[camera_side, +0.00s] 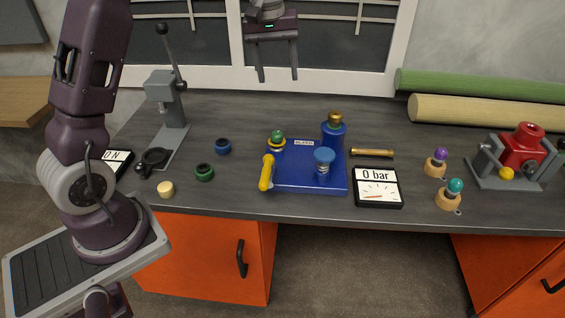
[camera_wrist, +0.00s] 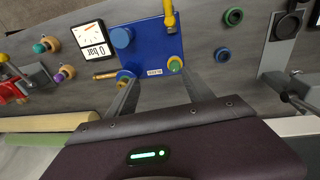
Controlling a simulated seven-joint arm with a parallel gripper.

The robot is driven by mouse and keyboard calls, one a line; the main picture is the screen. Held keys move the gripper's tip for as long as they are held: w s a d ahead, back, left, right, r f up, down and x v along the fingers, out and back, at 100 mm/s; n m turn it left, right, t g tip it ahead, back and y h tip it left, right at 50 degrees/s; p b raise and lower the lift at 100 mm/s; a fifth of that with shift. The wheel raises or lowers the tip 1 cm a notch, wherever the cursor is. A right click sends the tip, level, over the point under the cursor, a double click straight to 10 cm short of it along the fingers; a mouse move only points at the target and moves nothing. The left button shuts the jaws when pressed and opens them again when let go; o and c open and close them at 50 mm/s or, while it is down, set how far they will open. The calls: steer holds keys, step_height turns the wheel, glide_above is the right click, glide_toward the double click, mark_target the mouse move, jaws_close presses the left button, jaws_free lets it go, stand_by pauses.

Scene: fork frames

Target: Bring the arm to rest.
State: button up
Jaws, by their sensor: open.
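My gripper (camera_side: 277,76) is open and empty. In the side view it hangs high above the back of the bench, in front of the window, with its two fingers pointing down and apart. In the wrist view the fingers of my gripper (camera_wrist: 160,92) reach toward the blue fixture (camera_wrist: 155,60), with a wide gap between them. The blue fixture (camera_side: 296,178) stands on the bench well below the gripper, and nothing touches the fingers.
The grey bench (camera_side: 300,207) carries a lever press (camera_side: 168,105) at left, a gauge reading 0 bar (camera_side: 377,188), a brass pin (camera_side: 372,152), green (camera_side: 204,172) and blue (camera_side: 223,146) rings, and a red vise-like device (camera_side: 522,150) at right. Rolls (camera_side: 480,110) lie along the back.

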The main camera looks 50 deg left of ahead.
steer(key=s+d+r+m+t, duration=0.2)
steer(key=s+d+r+m, duration=0.2)
steer(key=s+d+r, duration=0.55)
steer(key=s+d+f+m+t, duration=0.1)
steer(key=s+d+f+m, duration=0.1)
steer(key=s, duration=0.8)
steer(key=s+d+f+m+t, duration=0.1)
steer(key=s+d+f+m, duration=0.1)
steer(key=s, duration=0.8)
steer(key=shift+s+d+f+m, duration=0.15)
steer(key=shift+d+f+m, duration=0.25)
steer(key=shift+m, duration=0.3)
steer(key=shift+c, duration=0.2)
